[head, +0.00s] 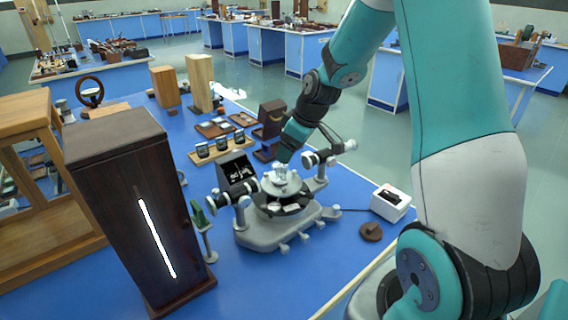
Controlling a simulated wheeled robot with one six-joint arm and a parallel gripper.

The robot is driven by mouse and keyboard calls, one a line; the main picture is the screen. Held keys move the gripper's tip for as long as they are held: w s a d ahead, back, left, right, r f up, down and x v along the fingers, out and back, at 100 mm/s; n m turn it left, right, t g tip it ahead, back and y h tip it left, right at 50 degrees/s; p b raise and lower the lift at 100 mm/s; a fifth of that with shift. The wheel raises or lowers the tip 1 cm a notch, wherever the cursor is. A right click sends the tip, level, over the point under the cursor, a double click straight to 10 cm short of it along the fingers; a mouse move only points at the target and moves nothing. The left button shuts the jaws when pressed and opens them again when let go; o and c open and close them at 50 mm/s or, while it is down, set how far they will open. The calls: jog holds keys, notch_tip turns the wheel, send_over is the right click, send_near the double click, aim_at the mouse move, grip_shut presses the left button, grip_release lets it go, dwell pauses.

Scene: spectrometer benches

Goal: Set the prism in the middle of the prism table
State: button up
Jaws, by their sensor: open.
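The spectrometer (262,232) stands on the blue bench, with a grey base and two dark-ended tubes. Its small round prism table (269,187) is at the centre. A small pale, clear-looking piece, which looks like the prism (280,172), is on or just above the prism table, right under the end of my arm. My gripper (284,163) points down over the prism table. Its jaws are open, but the fingers are too small to make out well. I cannot tell whether they touch the prism or whether it is centred.
A tall dark lamp housing (140,205) with a bright slit stands left of the spectrometer. A rack of small jars (222,148) and a dark box (271,118) stand behind. A white box (391,203) and a brown disc (371,232) are to the right. The front bench area is clear.

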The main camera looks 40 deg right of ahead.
jog(key=s+a+r+n+g+y, duration=0.1)
jog(key=s+a+r, duration=0.35)
jog(key=a, duration=0.25)
jog(key=s+a+r+g+y, duration=0.1)
jog(key=s+a+r, duration=0.35)
jog(key=a, duration=0.35)
jog(key=s+a+r+g, duration=0.1)
jog(key=s+a, duration=0.4)
jog(key=s, duration=0.3)
jog(key=s+a+r+g, duration=0.1)
jog(key=s+a, duration=0.4)
jog(key=s, duration=0.3)
jog(key=shift+s+a+n, duration=0.2)
jog(key=shift+s+n, duration=0.1)
jog(key=shift+s, duration=0.05)
jog(key=shift+r, duration=0.1)
